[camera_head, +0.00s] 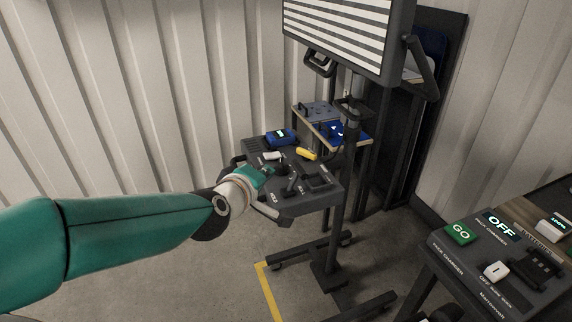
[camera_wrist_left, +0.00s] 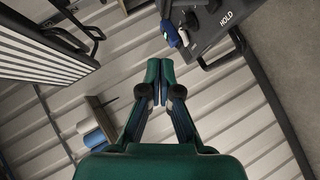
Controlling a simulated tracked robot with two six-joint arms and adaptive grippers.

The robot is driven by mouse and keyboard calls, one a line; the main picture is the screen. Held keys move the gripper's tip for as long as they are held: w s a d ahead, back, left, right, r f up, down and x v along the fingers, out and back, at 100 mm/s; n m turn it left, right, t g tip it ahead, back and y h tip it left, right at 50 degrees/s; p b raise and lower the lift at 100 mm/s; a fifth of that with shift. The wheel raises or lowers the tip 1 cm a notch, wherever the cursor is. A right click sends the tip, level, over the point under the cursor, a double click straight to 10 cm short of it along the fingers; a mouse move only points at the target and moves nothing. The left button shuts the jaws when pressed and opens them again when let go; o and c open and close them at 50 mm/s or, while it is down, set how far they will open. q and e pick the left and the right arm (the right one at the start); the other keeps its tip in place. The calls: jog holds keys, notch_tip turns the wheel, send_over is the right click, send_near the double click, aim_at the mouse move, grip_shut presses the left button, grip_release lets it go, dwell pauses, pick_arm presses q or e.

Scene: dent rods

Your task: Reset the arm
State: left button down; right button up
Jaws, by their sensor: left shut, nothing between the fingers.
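My left arm comes in from the left in the head view, green with a white wrist. My left gripper (camera_head: 268,172) is at the near left side of the dark control panel on a stand (camera_head: 312,208). In the left wrist view its green and dark fingers (camera_wrist_left: 158,92) are close together at the tips, with nothing visible between them. Whether the gripper touches the panel cannot be told. The right gripper is not in view.
A yellow object (camera_head: 306,154) and a blue device (camera_head: 280,138) sit on the panel. A striped screen (camera_head: 340,35) stands above. A second console with a green GO button (camera_head: 461,233) and an OFF display (camera_head: 501,226) is at lower right. Corrugated walls enclose the space; floor at lower left is clear.

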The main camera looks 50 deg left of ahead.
pick_arm(q)
jog(key=w+d+f+m+g+h, duration=0.25)
jog(key=d+f, duration=0.45)
jog(key=f, duration=0.5)
jog(key=w+d+f+m+g+h, duration=0.2)
jog(key=w+d+f+h, duration=0.2)
jog(key=d+f, duration=0.5)
jog(key=s+d+f+m+g+h, duration=0.1)
jog(key=s+d+f+m+g, duration=0.1)
jog(key=s+d+f+m, duration=0.2)
jog(key=s+d+f+m+g+h, duration=0.2)
jog(key=s+d+f+m, duration=0.2)
jog(key=d+f, duration=0.3)
jog(key=s+d+f+m+g+h, duration=0.1)
jog(key=s+d+f+m+g, duration=0.2)
jog(key=f, duration=0.8)
jog(key=s+d+m, duration=0.2)
jog(key=s+d, duration=0.1)
jog(key=shift+f, duration=0.4)
jog(key=shift+a, duration=0.1)
